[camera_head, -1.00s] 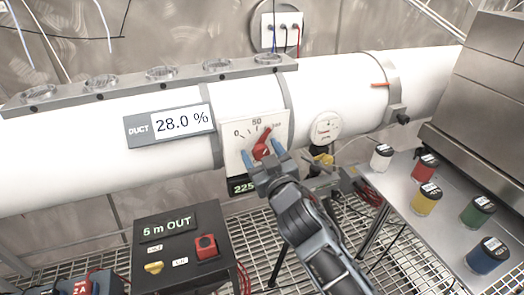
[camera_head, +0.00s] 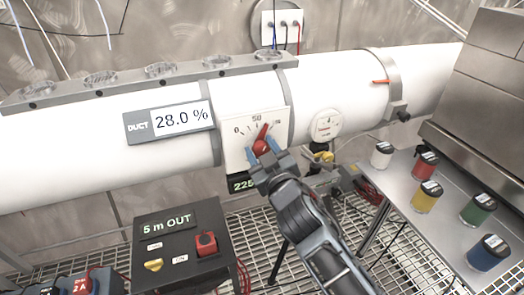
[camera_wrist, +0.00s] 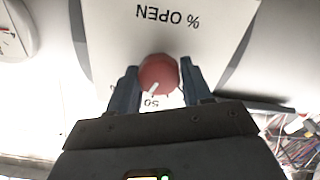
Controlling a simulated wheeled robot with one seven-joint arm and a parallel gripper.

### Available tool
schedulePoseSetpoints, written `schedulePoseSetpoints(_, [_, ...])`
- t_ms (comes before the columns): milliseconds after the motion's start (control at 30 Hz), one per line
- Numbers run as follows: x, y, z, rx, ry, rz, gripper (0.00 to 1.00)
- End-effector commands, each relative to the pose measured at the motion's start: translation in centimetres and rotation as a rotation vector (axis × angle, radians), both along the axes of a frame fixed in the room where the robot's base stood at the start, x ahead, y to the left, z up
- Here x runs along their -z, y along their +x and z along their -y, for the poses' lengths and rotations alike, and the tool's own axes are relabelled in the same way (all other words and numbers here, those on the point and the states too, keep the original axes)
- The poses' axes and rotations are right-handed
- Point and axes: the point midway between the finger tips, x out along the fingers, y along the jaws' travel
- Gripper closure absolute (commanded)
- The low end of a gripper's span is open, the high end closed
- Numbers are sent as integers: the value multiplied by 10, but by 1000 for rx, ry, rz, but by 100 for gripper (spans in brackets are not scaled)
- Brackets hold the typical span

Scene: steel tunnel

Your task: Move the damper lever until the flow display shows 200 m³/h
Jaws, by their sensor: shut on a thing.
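The red damper lever (camera_head: 261,146) sits on a white dial plate (camera_head: 234,151) with a scale marked 0 and 50 on the duct. The lever points up and slightly right, past the 50 mark. My gripper (camera_head: 264,151) is at the lever, its two blue-grey fingers shut on it. In the wrist view the lever's round red part (camera_wrist: 158,73) lies between the fingers (camera_wrist: 158,88). The flow display (camera_head: 241,183) below the plate shows green digits starting 225; my gripper hides its right part.
The duct panel (camera_head: 169,123) reads 28.0 %. A round gauge (camera_head: 327,125) is on the duct to the right. A black box (camera_head: 180,246) reads 5 m OUT. Several coloured jars stand on the steel shelf (camera_head: 446,225) at right. A yellow-handled valve (camera_head: 322,157) is close by my gripper.

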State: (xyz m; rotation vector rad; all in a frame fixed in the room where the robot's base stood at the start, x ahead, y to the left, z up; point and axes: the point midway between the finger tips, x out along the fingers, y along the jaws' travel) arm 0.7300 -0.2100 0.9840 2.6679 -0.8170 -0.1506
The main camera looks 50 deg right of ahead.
Motion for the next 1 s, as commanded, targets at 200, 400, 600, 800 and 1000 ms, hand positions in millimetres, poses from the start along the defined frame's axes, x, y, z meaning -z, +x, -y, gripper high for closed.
schedulePoseSetpoints(200, [0, 0, -1, -1, -77, -51, 81])
schedulePoseSetpoints(400, [0, 0, -1, -1, -77, -51, 81])
schedulePoseSetpoints(600, [0, 0, -1, -1, -76, -50, 35])
schedulePoseSetpoints(800, [0, 0, -1, -1, -75, -51, 29])
schedulePoseSetpoints(1000, [2, -5, -4, -1, -75, -51, 29])
